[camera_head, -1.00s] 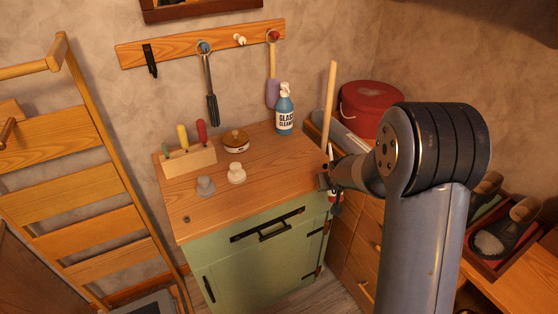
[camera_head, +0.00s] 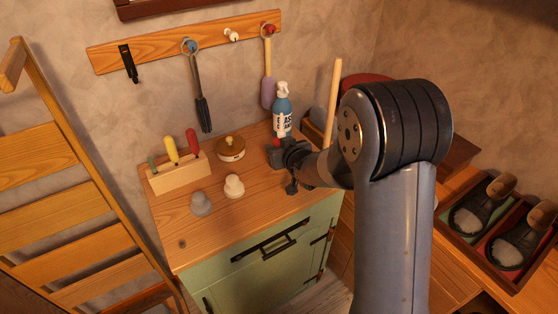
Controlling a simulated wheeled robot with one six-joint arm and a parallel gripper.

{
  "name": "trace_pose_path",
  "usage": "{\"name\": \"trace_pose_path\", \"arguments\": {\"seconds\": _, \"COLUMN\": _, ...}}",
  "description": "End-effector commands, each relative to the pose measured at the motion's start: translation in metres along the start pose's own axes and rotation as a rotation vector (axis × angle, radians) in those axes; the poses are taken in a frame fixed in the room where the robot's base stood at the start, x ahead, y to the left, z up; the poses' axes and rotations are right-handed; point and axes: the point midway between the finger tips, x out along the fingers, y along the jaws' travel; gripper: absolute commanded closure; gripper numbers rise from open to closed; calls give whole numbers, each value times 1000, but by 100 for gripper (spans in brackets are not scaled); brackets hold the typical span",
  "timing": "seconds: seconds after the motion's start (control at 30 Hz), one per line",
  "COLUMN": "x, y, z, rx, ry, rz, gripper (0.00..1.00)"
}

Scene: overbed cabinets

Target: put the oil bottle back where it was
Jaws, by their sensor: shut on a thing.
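My gripper (camera_head: 278,152) is above the right part of the wooden top of the green cabinet (camera_head: 262,175), just in front of the blue glass cleaner bottle (camera_head: 282,112). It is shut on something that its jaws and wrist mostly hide. A small red bit (camera_head: 277,142) shows at the jaws; it may be the cap of the oil bottle, but I cannot make out the bottle's body. I cannot tell whether the held thing touches the cabinet top.
A round lidded pot (camera_head: 230,148), a white knob-shaped piece (camera_head: 234,187), a grey one (camera_head: 201,204) and a wooden block with colored handles (camera_head: 180,172) stand left of my gripper. A wooden stick (camera_head: 333,100) rises behind. The cabinet top's front middle is clear.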

Motion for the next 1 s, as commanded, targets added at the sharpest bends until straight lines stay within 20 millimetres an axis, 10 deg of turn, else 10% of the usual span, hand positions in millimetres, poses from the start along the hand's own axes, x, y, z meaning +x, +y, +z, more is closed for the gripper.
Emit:
{"name": "trace_pose_path", "arguments": {"seconds": 0.83, "x": 19, "y": 0, "z": 45, "rx": -1, "ry": 2, "rz": 1, "gripper": 96}}
{"name": "trace_pose_path", "arguments": {"seconds": 0.87, "x": 19, "y": 0, "z": 44, "rx": -1, "ry": 1, "rz": 1, "gripper": 58}}
{"name": "trace_pose_path", "arguments": {"seconds": 1.0, "x": 18, "y": 0, "z": 44, "rx": -1, "ry": 1, "rz": 1, "gripper": 47}}
